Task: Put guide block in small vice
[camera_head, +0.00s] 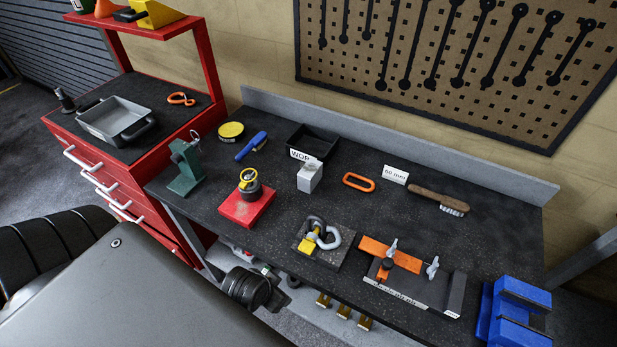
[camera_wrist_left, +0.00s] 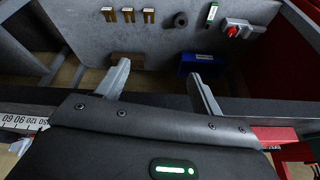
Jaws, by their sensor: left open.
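A light grey metal block (camera_head: 309,177), which looks like the guide block, stands on the dark bench top near its middle, in front of a black tray. A small green vice-like device (camera_head: 187,166) stands at the bench's left end. A larger blue vice (camera_head: 515,312) is at the right front corner. Which of these is the small vice I cannot tell for sure. My left gripper (camera_wrist_left: 158,68) shows in the left wrist view, its two fingers apart with nothing between them. It is away from the block and both vices. My right gripper is not in view.
On the bench (camera_head: 300,215) are a red plate with a round fitting (camera_head: 247,205), a clamp on a plate (camera_head: 320,240), an orange clamped fixture (camera_head: 400,265) and a brush (camera_head: 438,200). A red tool cabinet (camera_head: 160,140) stands left. Brass pieces (camera_wrist_left: 128,15) lie below the bench.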

